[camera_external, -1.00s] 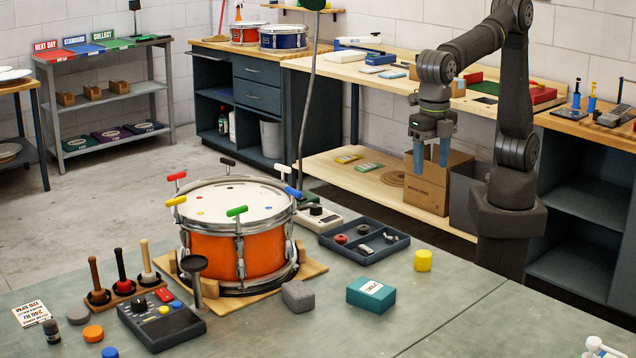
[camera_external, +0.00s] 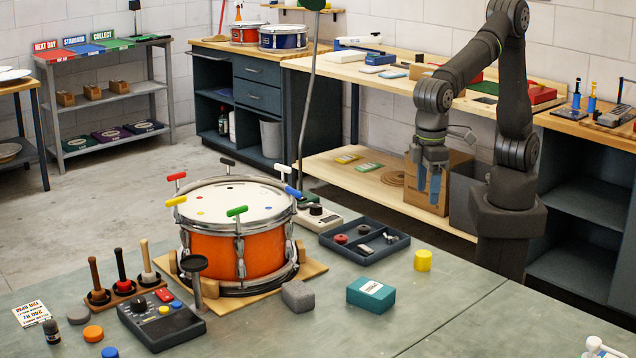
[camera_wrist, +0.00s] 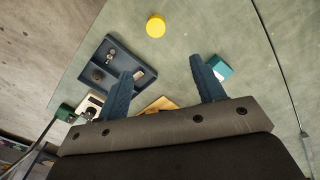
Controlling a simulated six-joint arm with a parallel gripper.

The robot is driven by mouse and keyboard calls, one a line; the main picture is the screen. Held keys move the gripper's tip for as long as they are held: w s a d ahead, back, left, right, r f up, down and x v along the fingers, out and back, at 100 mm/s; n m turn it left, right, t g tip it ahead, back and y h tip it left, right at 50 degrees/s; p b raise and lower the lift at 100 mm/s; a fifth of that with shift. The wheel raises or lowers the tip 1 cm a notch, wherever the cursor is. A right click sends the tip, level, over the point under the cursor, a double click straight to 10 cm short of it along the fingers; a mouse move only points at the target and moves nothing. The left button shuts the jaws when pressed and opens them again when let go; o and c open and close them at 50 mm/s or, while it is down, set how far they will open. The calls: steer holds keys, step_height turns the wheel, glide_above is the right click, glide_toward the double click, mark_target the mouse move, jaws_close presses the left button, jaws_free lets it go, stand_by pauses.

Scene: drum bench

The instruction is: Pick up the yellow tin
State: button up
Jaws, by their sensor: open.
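The yellow tin (camera_external: 423,260) is a short upright cylinder standing alone on the grey-green bench, right of the teal box. In the wrist view the tin (camera_wrist: 156,26) shows at the top, beyond my fingertips and roughly centred between them. My gripper (camera_external: 429,190) is in the air well above the bench, over the tin in the outside view, with its blue fingers pointing down. The fingers (camera_wrist: 160,72) are apart with nothing between them.
A teal box (camera_external: 371,295) lies left of and nearer than the tin. A dark tray (camera_external: 330,240) with small parts stands to the left behind it. The orange drum (camera_external: 237,255) with its keys is further left. The bench right of the tin is clear.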

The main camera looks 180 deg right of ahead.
steer(key=m, duration=0.2)
glide_above(423, 253)
steer(key=f, duration=1.2)
steer(key=shift+w+d+f, duration=0.15)
steer(key=shift+w+f, duration=0.05)
steer(key=shift+w, duration=0.2)
steer(key=shift+s+a+f, duration=0.15)
steer(key=shift+s+f, duration=0.05)
steer(key=shift+f, duration=1.2)
steer(key=shift+s+a+f, duration=0.1)
steer(key=shift+s+f, duration=0.1)
steer(key=shift+f, duration=1.15)
steer(key=c, duration=1.1)
steer(key=shift+r, duration=0.1)
